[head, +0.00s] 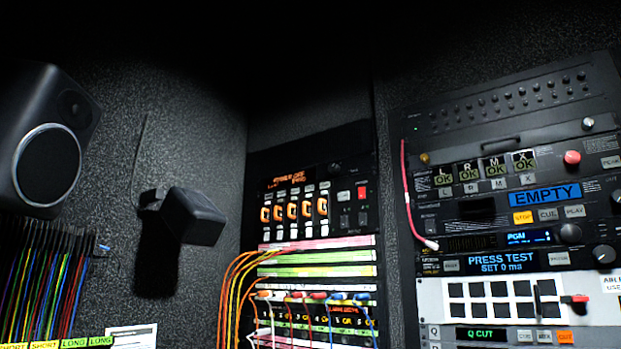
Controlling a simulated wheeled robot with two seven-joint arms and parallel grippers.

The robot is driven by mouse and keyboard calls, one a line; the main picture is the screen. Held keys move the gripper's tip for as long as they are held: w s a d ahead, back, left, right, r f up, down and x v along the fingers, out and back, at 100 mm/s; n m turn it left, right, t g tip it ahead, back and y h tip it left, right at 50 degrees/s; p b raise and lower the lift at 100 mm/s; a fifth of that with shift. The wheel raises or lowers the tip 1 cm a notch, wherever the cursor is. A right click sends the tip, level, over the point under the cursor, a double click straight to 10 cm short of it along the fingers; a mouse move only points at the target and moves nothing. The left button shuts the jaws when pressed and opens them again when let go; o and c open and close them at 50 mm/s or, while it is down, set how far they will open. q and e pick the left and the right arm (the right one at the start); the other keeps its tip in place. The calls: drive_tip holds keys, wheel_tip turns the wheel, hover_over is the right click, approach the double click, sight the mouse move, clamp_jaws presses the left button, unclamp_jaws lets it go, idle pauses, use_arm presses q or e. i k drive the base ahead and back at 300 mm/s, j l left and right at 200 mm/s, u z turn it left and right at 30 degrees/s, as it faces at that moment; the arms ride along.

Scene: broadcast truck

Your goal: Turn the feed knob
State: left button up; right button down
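No knob has a label I can read as "feed", so I cannot tell which one it is. On the right rack, a black knob (570,233) sits right of the blue PGM display (503,238). A larger black knob (604,253) is lower right, beside the PRESS TEST display (505,261). A red round knob or button (572,157) is higher up, right of the OK tiles (484,168). A small pale knob (588,123) is near the top right. Neither of my grippers is in view.
A black speaker (45,150) and hanging coloured cables (45,285) are at left. A dark box (193,217) juts from the wall. Orange and yellow cables (235,290) loop from the middle rack. A pink cable (408,195) hangs on the right rack's left side.

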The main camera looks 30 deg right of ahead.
sight(335, 169)
drive_tip(key=i+z, duration=0.1)
drive_tip(key=z, duration=0.7)
